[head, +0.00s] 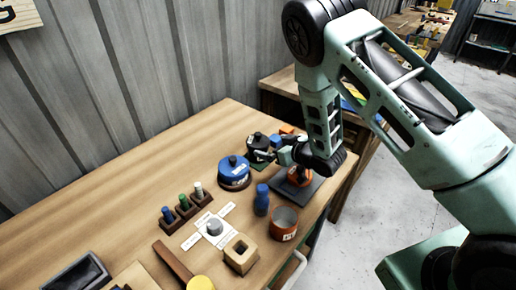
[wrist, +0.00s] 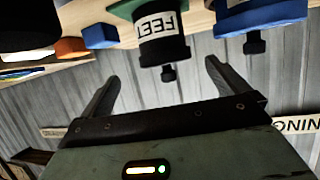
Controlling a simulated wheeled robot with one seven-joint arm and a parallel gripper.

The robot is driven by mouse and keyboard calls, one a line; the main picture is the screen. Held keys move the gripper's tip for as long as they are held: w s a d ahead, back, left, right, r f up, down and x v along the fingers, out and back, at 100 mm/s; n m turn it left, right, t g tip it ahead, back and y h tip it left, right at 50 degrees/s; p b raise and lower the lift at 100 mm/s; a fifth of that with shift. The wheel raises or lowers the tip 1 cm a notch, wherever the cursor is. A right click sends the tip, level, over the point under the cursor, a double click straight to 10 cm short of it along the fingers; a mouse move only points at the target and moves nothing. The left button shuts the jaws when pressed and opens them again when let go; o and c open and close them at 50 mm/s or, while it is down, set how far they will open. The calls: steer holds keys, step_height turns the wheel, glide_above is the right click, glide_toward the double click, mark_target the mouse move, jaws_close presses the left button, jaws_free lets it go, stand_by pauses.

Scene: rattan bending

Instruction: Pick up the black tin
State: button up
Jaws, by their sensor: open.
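The black tin (head: 257,141) with a knobbed lid stands toward the back right of the workbench, partly hidden by my gripper. In the wrist view the black tin (wrist: 160,50) appears upside down, with a white label reading "FEET", a dark knob and a green part at its base. My gripper (head: 272,153) is beside the tin on its right. In the wrist view the open fingers (wrist: 161,76) point at the tin, with nothing between them. The tin lies beyond the fingertips, between them in the picture; I see no contact.
A blue tin (head: 235,172) stands close to the black tin and shows beside it in the wrist view (wrist: 262,12). A blue bottle (head: 262,200), an orange-brown can (head: 284,224), a dark plate (head: 297,186) and a peg rack (head: 184,210) are nearby. The bench's left rear is clear.

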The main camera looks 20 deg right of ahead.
mark_target(261, 143)
steer(key=shift+x, duration=0.8)
steer(key=p+x, duration=0.2)
steer(key=x, duration=0.1)
steer(key=p+x, duration=0.1)
steer(key=shift+w+a+r, duration=0.2)
steer(key=shift+a, duration=0.3)
steer(key=shift+w+a+f, duration=0.1)
steer(key=shift+w+f, duration=0.15)
steer(key=shift+w, duration=0.05)
steer(key=c, duration=1.1)
